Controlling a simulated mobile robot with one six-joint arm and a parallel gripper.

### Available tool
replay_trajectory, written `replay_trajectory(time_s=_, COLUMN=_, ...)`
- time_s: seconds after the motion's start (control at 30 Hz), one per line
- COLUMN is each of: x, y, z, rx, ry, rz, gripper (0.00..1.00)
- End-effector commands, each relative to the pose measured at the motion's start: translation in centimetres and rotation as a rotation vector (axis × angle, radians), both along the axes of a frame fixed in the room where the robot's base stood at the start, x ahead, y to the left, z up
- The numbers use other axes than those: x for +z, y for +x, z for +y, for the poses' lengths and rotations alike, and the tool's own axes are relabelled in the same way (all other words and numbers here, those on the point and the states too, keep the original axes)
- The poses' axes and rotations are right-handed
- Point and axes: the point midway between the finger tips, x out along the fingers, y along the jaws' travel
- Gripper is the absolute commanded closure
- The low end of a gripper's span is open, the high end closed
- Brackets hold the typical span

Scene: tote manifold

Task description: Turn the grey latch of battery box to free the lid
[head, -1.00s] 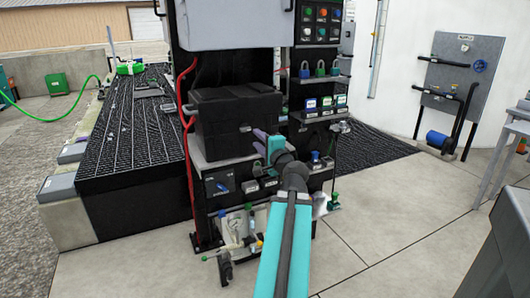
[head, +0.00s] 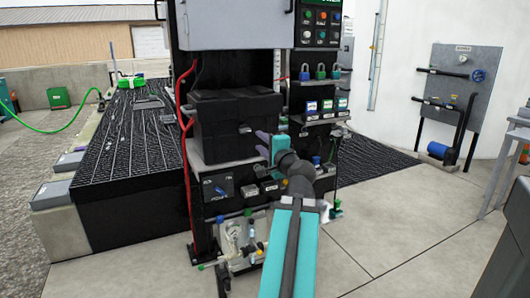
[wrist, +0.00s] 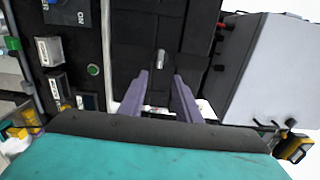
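The battery box (head: 238,120) is a black lidded box on a shelf of the dark rack in the head view. Its grey latch (wrist: 161,58) shows as a small upright piece on the black front in the wrist view. In the head view the latch (head: 245,129) is only a small spot. My gripper (wrist: 161,76) has two purple fingers, open with a clear gap. The latch lies just beyond the fingertips, roughly in line with the gap, and nothing is held. In the head view my gripper (head: 259,139) is right of the latch, close to the box front.
Padlocks (head: 320,72) and small labelled blocks (head: 327,107) sit on rack shelves right of the box. Below it are a switch panel (head: 218,187) and a valve assembly (head: 243,237). A red cable (head: 186,150) runs down the left side. The concrete floor at right is clear.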

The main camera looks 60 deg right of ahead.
Motion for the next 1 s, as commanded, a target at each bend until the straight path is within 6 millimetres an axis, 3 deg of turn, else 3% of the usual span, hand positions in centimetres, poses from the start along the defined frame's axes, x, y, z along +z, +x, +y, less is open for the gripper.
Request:
replay_trajectory(time_s=0.4, x=-0.2, y=-1.6, z=1.2, rx=-0.001, ry=-0.001, rz=0.001, gripper=0.7)
replay_trajectory(time_s=1.0, x=0.0, y=-1.8, z=1.4, rx=-0.001, ry=0.001, rz=0.001, gripper=0.7)
